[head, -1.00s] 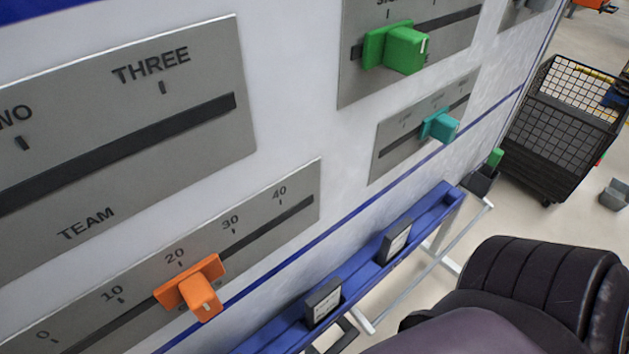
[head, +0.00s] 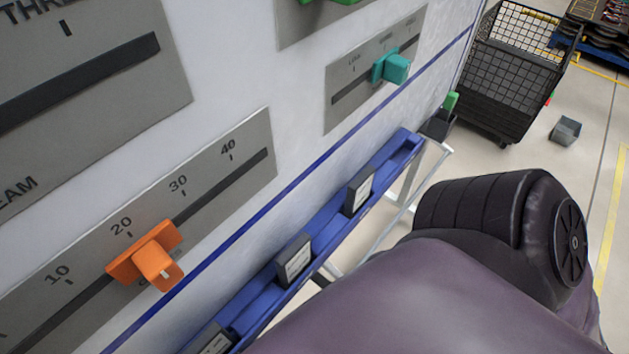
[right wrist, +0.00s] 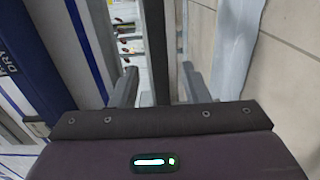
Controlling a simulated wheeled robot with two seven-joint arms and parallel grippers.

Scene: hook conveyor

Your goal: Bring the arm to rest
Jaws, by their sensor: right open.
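My right arm (head: 440,290) fills the lower right of the head view, in front of the panel wall; its gripper is out of that view. In the right wrist view my right gripper (right wrist: 157,88) is open, its two fingers apart with nothing held between them. A grey upright post and a dim gap with small items lie beyond the fingers. My left gripper is in neither view.
An orange slider (head: 148,262) sits near 20 on its scale. A teal slider (head: 392,67) is higher up. A blue rail (head: 392,157) with dark label blocks runs below the panel. A black mesh cart (head: 503,80) and a grey bin (head: 566,131) stand on open floor.

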